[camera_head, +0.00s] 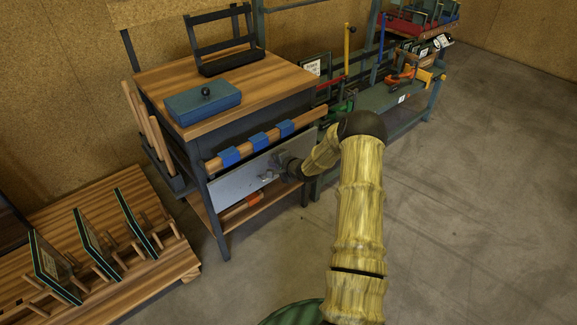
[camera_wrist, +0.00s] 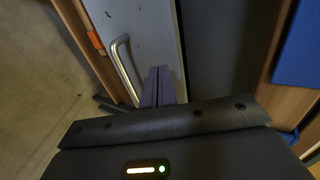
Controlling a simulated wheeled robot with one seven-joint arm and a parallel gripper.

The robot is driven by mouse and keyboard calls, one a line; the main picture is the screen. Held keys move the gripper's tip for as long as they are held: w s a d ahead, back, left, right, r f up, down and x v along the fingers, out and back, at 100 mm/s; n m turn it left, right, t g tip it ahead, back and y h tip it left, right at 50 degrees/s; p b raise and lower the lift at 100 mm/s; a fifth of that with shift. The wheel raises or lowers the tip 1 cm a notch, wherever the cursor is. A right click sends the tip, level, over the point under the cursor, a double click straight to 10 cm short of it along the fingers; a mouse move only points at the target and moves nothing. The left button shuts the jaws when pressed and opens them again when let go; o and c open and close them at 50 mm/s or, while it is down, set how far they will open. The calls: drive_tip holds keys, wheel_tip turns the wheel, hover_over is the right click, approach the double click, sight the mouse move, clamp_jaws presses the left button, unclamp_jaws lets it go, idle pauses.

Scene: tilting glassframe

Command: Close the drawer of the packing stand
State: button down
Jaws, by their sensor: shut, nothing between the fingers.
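The packing stand (camera_head: 250,88) has a wooden top and a dark frame. Its drawer has a pale grey front (camera_head: 232,185), below a wooden rail with blue bands. The drawer front also shows in the wrist view (camera_wrist: 147,28), with a curved metal handle (camera_wrist: 124,66) on it. My gripper (camera_head: 279,162) is at the drawer front, towards its right part. In the wrist view my gripper's purple fingers (camera_wrist: 157,72) are together and empty, beside the handle and not around it. Their tips are at or very near the front; contact is unclear. How far the drawer stands out is hard to tell.
A blue box (camera_head: 203,103) and a black rack (camera_head: 222,45) stand on the top. A lower shelf holds an orange item (camera_head: 242,206). A low wooden platform (camera_head: 160,262) with upright panels is at left. A tool bench (camera_head: 385,97) is behind. Floor at right is clear.

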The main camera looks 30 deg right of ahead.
drive_tip(key=p+v, duration=0.2)
drive_tip(key=v, duration=0.9)
drive_tip(key=shift+f, duration=0.2)
drive_tip(key=shift+a, duration=0.2)
drive_tip(key=c, duration=1.8)
unclamp_jaws()
drive_tip(key=shift+c, duration=0.2)
drive_tip(key=o, duration=0.3)
drive_tip(key=shift+s+r, duration=0.1)
drive_tip(key=shift+s, duration=0.05)
drive_tip(key=s+a+r+n+g+h, duration=0.1)
drive_tip(key=s+a+r+n+g, duration=0.2)
drive_tip(key=s, duration=0.6)
drive_tip(key=s+a+r+n+g+h, duration=0.1)
drive_tip(key=s+a+r+n+g, duration=0.2)
drive_tip(key=s+a+r+n, duration=0.4)
drive_tip(key=s+a+r+n+g+h, duration=0.1)
drive_tip(key=s+a+r+n+g, duration=0.2)
drive_tip(key=s+a+r+n, duration=0.2)
drive_tip(key=shift+s+a+r, duration=0.2)
drive_tip(key=shift+s+a, duration=0.3)
drive_tip(key=shift+s, duration=0.55)
drive_tip(key=shift+s+a+r, duration=0.25)
drive_tip(key=shift+s+a, duration=0.25)
drive_tip(key=shift+s, duration=0.55)
drive_tip(key=shift+s+a+r, duration=0.2)
drive_tip(key=shift+s+a, duration=0.3)
drive_tip(key=shift+s, duration=0.55)
